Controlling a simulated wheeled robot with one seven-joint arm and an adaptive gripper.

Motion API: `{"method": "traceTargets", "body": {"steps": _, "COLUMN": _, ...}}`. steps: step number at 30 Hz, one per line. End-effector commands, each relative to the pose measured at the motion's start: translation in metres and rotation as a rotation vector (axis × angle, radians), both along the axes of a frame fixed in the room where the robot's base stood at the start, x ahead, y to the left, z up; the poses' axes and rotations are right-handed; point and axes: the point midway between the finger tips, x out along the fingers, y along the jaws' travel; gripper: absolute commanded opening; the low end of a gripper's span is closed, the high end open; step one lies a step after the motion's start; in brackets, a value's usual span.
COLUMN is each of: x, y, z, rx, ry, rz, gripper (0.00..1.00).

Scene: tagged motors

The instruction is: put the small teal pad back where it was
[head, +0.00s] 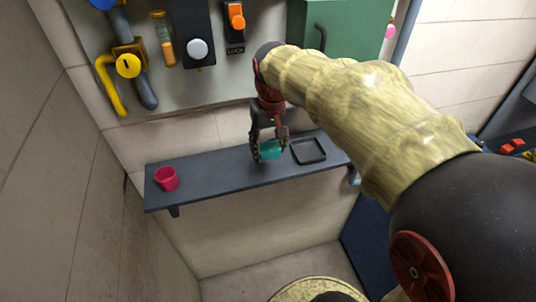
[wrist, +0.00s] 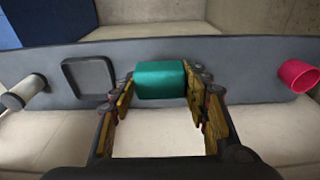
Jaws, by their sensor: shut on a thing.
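The small teal pad (head: 270,150) is between the fingers of my gripper (head: 267,146), over the dark shelf. In the wrist view the teal pad (wrist: 160,80) fills the space between the two fingertips, and my gripper (wrist: 162,84) is shut on it. Whether the pad's underside touches the shelf cannot be told. A shallow black square tray (head: 308,151) lies on the shelf just right of the gripper in the head view. The tray looks empty and shows left of the pad in the wrist view (wrist: 90,78).
The dark grey shelf (head: 215,174) runs along the wall. A pink-red cup (head: 166,179) stands at its left end, with bare shelf between cup and gripper. Above is a panel with a yellow valve (head: 128,66), a black box (head: 194,30) and a green cabinet (head: 345,35).

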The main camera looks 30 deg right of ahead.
Motion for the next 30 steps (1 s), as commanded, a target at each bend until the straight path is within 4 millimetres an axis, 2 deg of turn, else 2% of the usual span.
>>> {"method": "traceTargets", "body": {"steps": 1, "x": 0.01, "y": -0.006, "z": -0.006, "rx": 0.001, "ry": 0.002, "rz": -0.002, "gripper": 0.22}}
{"method": "traceTargets", "body": {"steps": 6, "x": 0.03, "y": -0.017, "z": -0.036, "rx": 0.001, "ry": 0.002, "rz": -0.001, "gripper": 0.22}}
{"method": "traceTargets", "body": {"steps": 10, "x": 0.04, "y": -0.022, "z": -0.048, "rx": 0.0, "ry": -0.001, "rz": 0.0, "gripper": 0.22}}
{"method": "traceTargets", "body": {"steps": 17, "x": 0.048, "y": -0.027, "z": -0.06, "rx": 0.001, "ry": 0.001, "rz": 0.0, "gripper": 0.22}}
{"method": "traceTargets", "body": {"steps": 24, "x": 0.05, "y": -0.028, "z": -0.091, "rx": 0.001, "ry": 0.0, "rz": 0.0, "gripper": 0.22}}
{"method": "traceTargets", "body": {"steps": 30, "x": 0.05, "y": -0.028, "z": -0.093, "rx": -0.001, "ry": -0.003, "rz": 0.0, "gripper": 0.22}}
